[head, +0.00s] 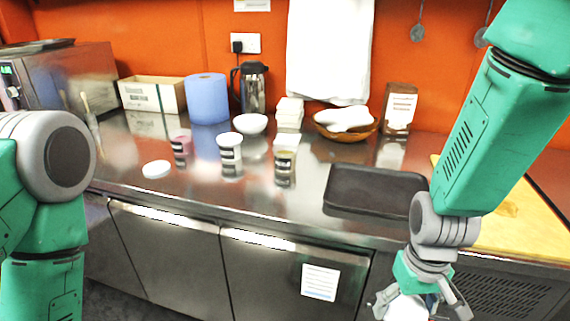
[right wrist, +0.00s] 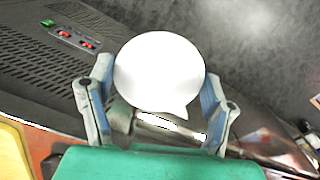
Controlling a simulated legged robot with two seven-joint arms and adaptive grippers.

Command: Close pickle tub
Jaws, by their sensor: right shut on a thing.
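My right gripper (head: 420,302) is low at the right, in front of the counter's front edge. In the right wrist view, my right gripper (right wrist: 157,78) is shut on a white round lid (right wrist: 160,72) with a small tab, one finger at each side. The lid (head: 407,308) shows partly in the head view. My left gripper is outside the view.
Another white lid (head: 156,169) lies on the steel counter (head: 215,188), left of the tubs. A dark tray (head: 375,190) and a wooden board (head: 515,222) are at the right. A white bowl (head: 250,123), blue roll (head: 207,98) and bread basket (head: 345,133) stand behind.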

